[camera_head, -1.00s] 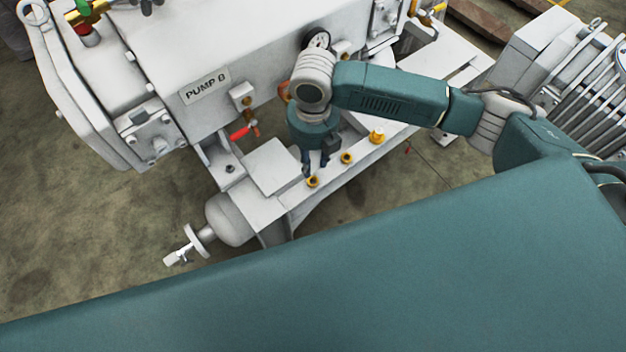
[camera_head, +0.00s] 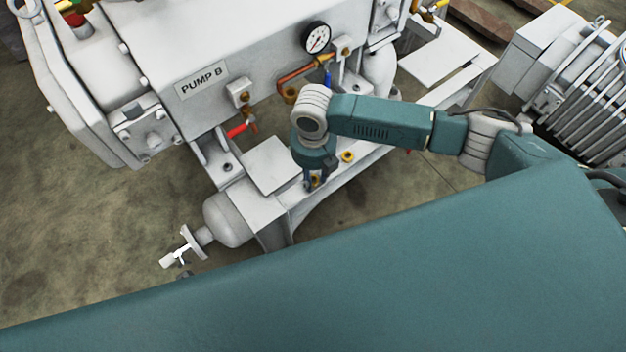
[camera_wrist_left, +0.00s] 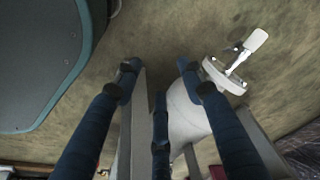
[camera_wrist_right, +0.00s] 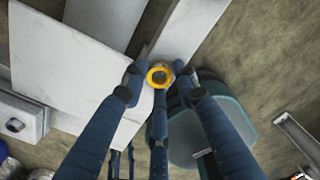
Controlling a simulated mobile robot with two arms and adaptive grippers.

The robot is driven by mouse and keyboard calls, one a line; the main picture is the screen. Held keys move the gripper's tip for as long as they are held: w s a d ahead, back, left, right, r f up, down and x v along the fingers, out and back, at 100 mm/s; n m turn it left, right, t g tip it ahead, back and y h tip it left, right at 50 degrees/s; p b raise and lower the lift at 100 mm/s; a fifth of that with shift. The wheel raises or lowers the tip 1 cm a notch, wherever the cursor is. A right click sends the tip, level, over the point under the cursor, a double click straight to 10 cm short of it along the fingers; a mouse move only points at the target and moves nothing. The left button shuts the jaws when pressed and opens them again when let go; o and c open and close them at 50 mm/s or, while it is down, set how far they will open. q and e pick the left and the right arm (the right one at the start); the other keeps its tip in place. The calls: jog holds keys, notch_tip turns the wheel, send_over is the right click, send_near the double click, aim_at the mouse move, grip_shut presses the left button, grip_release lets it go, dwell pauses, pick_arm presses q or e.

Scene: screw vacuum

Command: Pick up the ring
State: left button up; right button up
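A yellow ring (camera_wrist_right: 159,75) lies between the fingertips of my right gripper (camera_wrist_right: 159,80) in the right wrist view. The fingers stand close around the ring, but I cannot tell whether they press on it. In the head view, my right gripper (camera_head: 315,182) points down at the front end of the pale beam (camera_head: 352,175), with yellow showing between its fingers.
Pump B (camera_head: 165,50) stands behind the beam, with a gauge (camera_head: 316,38), copper pipe and red-handled valve (camera_head: 238,130). A rounded tank (camera_head: 230,218) with a white handle (camera_head: 182,248) is at the beam's left end. The floor at left is clear.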

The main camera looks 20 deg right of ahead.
jog(key=c, duration=0.5)
jog(key=shift+r, duration=0.15)
